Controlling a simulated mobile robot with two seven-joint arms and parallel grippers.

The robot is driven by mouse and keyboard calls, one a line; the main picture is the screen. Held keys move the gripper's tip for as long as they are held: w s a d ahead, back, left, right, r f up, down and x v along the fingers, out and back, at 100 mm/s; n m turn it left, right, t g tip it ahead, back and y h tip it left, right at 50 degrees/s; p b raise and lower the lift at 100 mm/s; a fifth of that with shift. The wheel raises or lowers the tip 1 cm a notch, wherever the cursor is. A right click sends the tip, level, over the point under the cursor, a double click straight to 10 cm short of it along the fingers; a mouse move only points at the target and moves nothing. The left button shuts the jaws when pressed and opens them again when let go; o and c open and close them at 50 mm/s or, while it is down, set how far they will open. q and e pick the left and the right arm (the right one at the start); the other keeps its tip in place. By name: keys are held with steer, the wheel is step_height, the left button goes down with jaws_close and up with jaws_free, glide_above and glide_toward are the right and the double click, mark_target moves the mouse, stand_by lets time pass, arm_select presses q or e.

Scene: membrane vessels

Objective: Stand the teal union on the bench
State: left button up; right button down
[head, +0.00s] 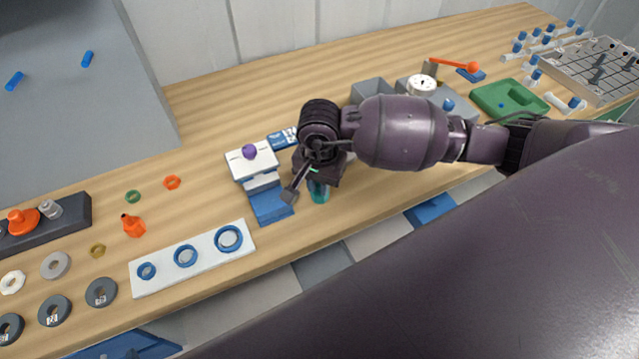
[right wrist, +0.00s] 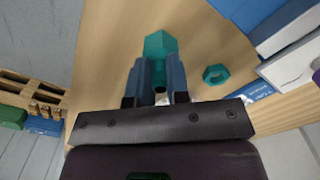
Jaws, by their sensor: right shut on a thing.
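The teal union (head: 319,192) shows below my right gripper (head: 312,182) in the head view, close over or on the bench, near its front edge. In the right wrist view, the teal union (right wrist: 159,44) sits between the two fingers of my right gripper (right wrist: 160,80), which are shut on it; its six-sided end sticks out past the fingertips. I cannot tell whether it touches the wooden bench (head: 205,210). My left gripper is not in view.
A teal nut (right wrist: 216,74) lies on the bench beside the held union. A white and blue stand (head: 268,203) with a purple knob is just left of the gripper. A white plate (head: 207,258) with blue rings lies further left.

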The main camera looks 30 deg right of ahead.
steer(key=shift+f, duration=0.5)
steer(key=shift+f, duration=0.2)
steer(key=c, duration=1.1)
jaws_free()
steer(key=shift+r, duration=0.35)
step_height(320, 180, up, 12)
steer(key=shift+b, duration=0.4)
